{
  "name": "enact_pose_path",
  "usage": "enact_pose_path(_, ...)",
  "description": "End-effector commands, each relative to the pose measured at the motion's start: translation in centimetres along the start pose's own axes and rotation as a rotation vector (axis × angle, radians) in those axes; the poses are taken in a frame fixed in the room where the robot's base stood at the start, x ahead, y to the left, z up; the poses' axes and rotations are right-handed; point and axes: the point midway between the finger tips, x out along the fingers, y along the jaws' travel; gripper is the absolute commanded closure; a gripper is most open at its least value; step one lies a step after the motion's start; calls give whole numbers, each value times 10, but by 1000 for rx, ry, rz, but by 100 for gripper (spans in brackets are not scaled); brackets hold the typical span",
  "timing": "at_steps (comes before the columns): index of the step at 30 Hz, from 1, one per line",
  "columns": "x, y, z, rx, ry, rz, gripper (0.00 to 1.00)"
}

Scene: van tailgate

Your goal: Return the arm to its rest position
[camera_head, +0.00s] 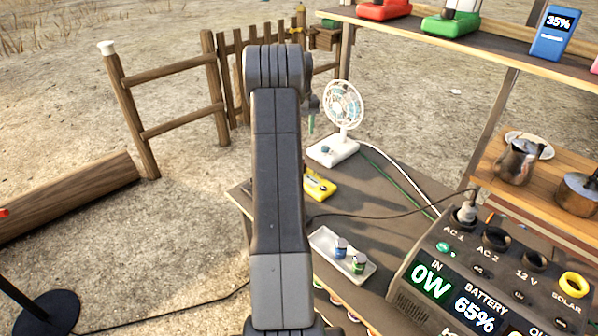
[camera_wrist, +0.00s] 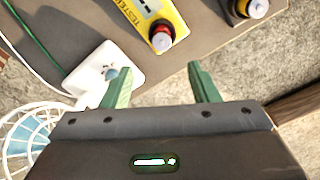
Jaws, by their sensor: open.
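My arm rises through the middle of the head view, bent at the top. It hides most of my gripper, whose green finger (camera_head: 311,124) shows just left of the white fan (camera_head: 343,104). In the wrist view, my gripper (camera_wrist: 152,82) has its two green fingers wide apart with nothing between them. The table's edge and sandy ground lie beyond. The left finger overlaps the fan's white base (camera_wrist: 105,72) in the picture; whether they touch cannot be told. The yellow tester (camera_wrist: 153,17) lies on the table, with a red-topped cylinder at its end.
A white tray (camera_head: 322,243) holds two small cylinders. The power station (camera_head: 420,300) stands at the right front, with cables leading to it. Shelves with a metal jug (camera_head: 518,160) rise at the right.

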Motion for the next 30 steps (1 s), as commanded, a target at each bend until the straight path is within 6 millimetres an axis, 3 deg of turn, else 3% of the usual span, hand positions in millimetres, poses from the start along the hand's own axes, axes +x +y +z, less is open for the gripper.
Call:
enact_pose_path(6,-8,1,0,0,2,1,45)
enact_pose_path(14,-2,0,0,0,0,1,45)
enact_pose_path(20,26,-1,0,0,-5,-1,45)
enact_pose_path(30,94,-3,0,-1,-14,-3,45)
